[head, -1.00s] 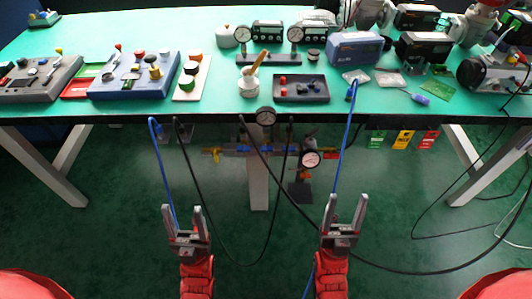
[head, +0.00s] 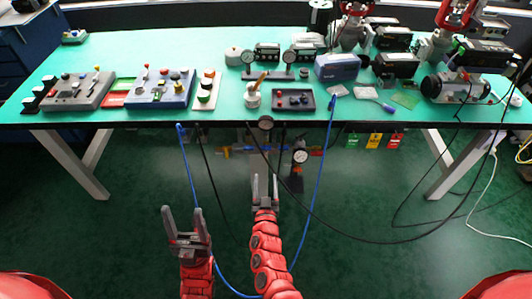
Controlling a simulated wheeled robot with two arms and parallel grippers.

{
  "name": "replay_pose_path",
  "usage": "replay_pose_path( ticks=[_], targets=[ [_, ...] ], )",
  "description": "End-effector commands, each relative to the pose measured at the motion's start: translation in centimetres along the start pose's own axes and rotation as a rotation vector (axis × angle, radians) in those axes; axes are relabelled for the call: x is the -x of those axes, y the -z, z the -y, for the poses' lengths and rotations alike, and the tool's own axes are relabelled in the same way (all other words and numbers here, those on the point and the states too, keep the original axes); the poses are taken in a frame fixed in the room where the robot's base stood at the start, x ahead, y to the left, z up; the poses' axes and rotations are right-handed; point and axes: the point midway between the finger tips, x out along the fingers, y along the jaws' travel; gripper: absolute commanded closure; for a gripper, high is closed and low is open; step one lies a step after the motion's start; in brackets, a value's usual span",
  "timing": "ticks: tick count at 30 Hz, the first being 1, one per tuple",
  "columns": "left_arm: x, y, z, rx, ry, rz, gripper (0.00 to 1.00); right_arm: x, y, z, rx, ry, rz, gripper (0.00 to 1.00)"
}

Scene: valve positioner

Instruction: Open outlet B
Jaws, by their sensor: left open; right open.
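A pipe manifold (head: 240,149) with small yellow and blue parts hangs under the front edge of the bench, partly hidden by hoses. A round gauge (head: 265,122) sits at its top and another gauge (head: 300,156) at its right. No outlet letters are legible, so I cannot tell which is outlet B. My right gripper (head: 265,182) is open and empty, in front of and below the manifold in the picture. My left gripper (head: 183,218) is open and empty, lower and to the left. Neither visibly touches anything.
Blue hoses (head: 325,150) and black hoses hang from the bench across the space near my arms. The green bench (head: 120,55) carries control boxes, gauges and actuators. The floor beneath is mostly open.

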Motion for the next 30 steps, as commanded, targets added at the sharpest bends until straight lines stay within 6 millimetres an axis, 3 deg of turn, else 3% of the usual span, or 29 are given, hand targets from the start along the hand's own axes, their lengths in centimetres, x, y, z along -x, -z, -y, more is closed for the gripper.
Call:
replay_pose_path(
  ticks=[6, 18, 30],
  targets=[
    [-0.2, 0.0, 0.0, 0.000, 0.000, 0.000, 0.39, -4.0, 0.1, -0.1, 0.003, 0.001, 0.001, 0.38],
    [0.4, -0.1, 0.0, 0.000, 0.000, 0.000, 0.39, -9.8, 0.1, -0.2, 0.002, -0.002, -0.002, 0.38],
    [1.4, -0.2, -0.1, 0.000, 0.000, 0.000, 0.39, -12.3, -0.2, -0.1, 0.001, -0.001, 0.002, 0.38]
  ],
)
